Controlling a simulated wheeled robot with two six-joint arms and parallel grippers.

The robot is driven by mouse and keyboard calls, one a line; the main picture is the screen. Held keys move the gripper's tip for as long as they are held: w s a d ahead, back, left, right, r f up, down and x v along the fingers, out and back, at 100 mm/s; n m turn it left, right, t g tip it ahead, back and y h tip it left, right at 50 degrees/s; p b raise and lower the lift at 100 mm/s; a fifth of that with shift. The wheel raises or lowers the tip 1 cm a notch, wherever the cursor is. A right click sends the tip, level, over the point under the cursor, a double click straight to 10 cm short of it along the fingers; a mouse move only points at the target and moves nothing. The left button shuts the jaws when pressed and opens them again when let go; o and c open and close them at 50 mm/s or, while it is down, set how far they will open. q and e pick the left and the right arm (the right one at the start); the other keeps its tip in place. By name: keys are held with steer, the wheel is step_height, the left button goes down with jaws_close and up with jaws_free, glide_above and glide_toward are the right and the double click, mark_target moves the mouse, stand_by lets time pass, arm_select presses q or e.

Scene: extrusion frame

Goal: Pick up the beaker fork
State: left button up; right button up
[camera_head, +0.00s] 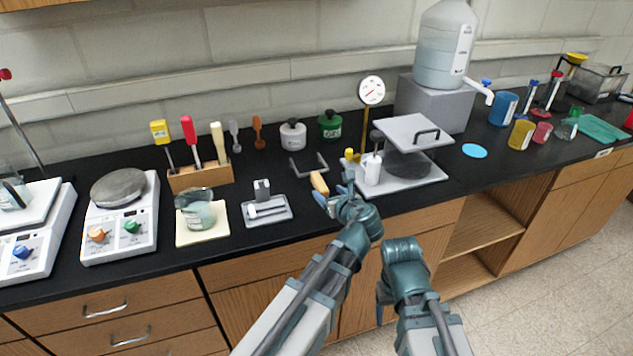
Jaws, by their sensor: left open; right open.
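The beaker fork appears to be the dark grey U-shaped piece (309,173) with a tan handle (319,183), lying on the black bench top near the middle. Its handle points toward the front edge. My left gripper (335,194) is open and just in front and to the right of the handle. I cannot tell whether a finger touches it. Nothing shows between its fingers. My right gripper (384,298) is open, low in front of the cabinets and away from the bench top. Its fingers are partly hidden by its own wrist.
A dial thermometer (371,91) rises behind.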

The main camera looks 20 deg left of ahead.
mark_target(318, 182)
arm_select(q)
steer(key=b+x, duration=0.2)
steer(key=x, duration=0.4)
steer(key=shift+w+f, duration=0.15)
steer(key=shift+f, duration=0.05)
steer(key=shift+w+a, duration=0.3)
steer(key=shift+d+b+x, duration=0.15)
steer(key=shift+b+x, duration=0.45)
steer(key=shift+x, duration=0.75)
steer(key=shift+d+b+x, duration=0.15)
steer(key=shift+b+x, duration=0.45)
steer(key=shift+x, duration=0.7)
steer(key=shift+w+f, duration=0.1)
jaws_close()
